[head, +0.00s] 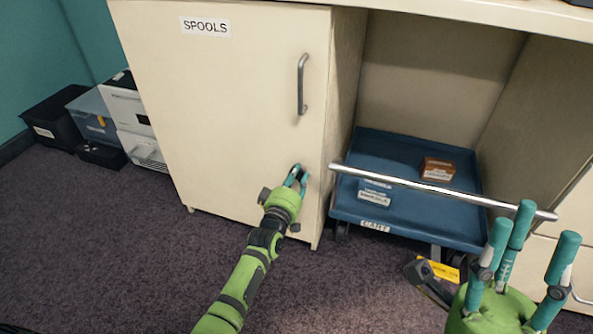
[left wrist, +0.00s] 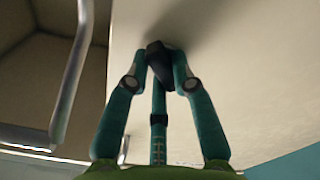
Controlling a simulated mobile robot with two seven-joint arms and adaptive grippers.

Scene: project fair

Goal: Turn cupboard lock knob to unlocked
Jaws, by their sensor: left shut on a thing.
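The pale cupboard door (head: 230,90) labelled SPOOLS is closed, with a grey bar handle (head: 301,85) near its right edge. My left gripper (head: 296,175) is at the door's lower right part, below the handle. In the left wrist view its fingers are closed around a small dark lock knob (left wrist: 158,62) on the door face. The knob looks elongated and tilted; its markings cannot be made out. In the head view the fingers hide the knob. My right gripper (head: 530,240) is at the lower right, fingers spread apart, empty and away from the door.
A blue cart (head: 400,224) with a long metal bar (head: 440,189) stands in the open bay right of the cupboard. A small brown box (head: 437,169) lies on it. Bins and a white machine (head: 130,115) stand at the left.

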